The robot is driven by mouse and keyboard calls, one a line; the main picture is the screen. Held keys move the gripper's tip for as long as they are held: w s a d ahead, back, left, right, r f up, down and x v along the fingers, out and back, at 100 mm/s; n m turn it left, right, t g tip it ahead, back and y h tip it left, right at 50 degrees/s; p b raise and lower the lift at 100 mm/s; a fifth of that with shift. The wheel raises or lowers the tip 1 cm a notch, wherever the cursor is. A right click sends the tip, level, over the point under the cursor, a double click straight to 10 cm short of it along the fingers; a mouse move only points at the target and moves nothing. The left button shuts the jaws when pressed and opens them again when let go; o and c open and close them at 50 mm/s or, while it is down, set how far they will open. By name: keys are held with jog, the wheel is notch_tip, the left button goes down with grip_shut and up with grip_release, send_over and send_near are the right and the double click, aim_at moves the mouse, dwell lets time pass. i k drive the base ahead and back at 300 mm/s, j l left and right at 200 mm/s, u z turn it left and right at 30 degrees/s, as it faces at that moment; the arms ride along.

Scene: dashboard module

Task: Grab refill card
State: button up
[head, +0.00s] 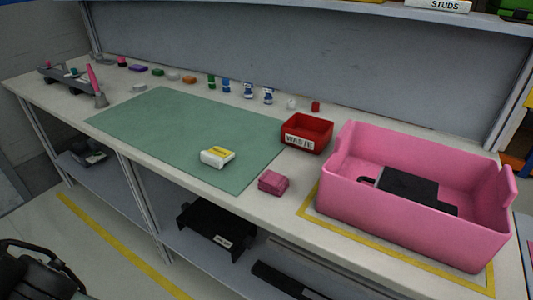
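No thing in the head view can be read clearly as a refill card. A small white block with a yellow top label (217,157) lies on the green mat, near its front edge; its print is too small to read. A pink block (273,182) sits on the bench just right of the mat. A black curved shape (30,275), perhaps my gripper, is cut off at the bottom left corner, below and apart from the bench. No fingertips can be made out on it.
The green mat (150,120) is mostly bare. A red WASTE bin (306,134) and a large pink crate (410,215) holding a dark item stand at right. Several small bottles and coloured blocks line the back. A grey rack (62,78) stands far left.

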aim_at(215, 157)
jog(key=j+z, duration=0.35)
jog(key=i+j+z, duration=0.1)
jog(key=j+z, duration=0.15)
jog(key=z, duration=0.15)
jog(key=j+z, duration=0.35)
jog(key=k+j+z, duration=0.15)
jog(key=j, duration=0.2)
jog(key=j+z, duration=0.2)
jog(key=j, duration=0.2)
jog(key=k+j+z, duration=0.15)
jog(key=j, duration=0.15)
jog(key=k+j, duration=0.1)
jog(key=j, duration=0.3)
jog(key=k+j, duration=0.15)
jog(key=j, duration=0.25)
jog(key=k+j+z, duration=0.1)
jog(key=j, duration=0.3)
jog(key=i+j, duration=0.1)
jog(key=j, duration=0.2)
jog(key=i+j, duration=0.15)
jog(key=j, duration=0.15)
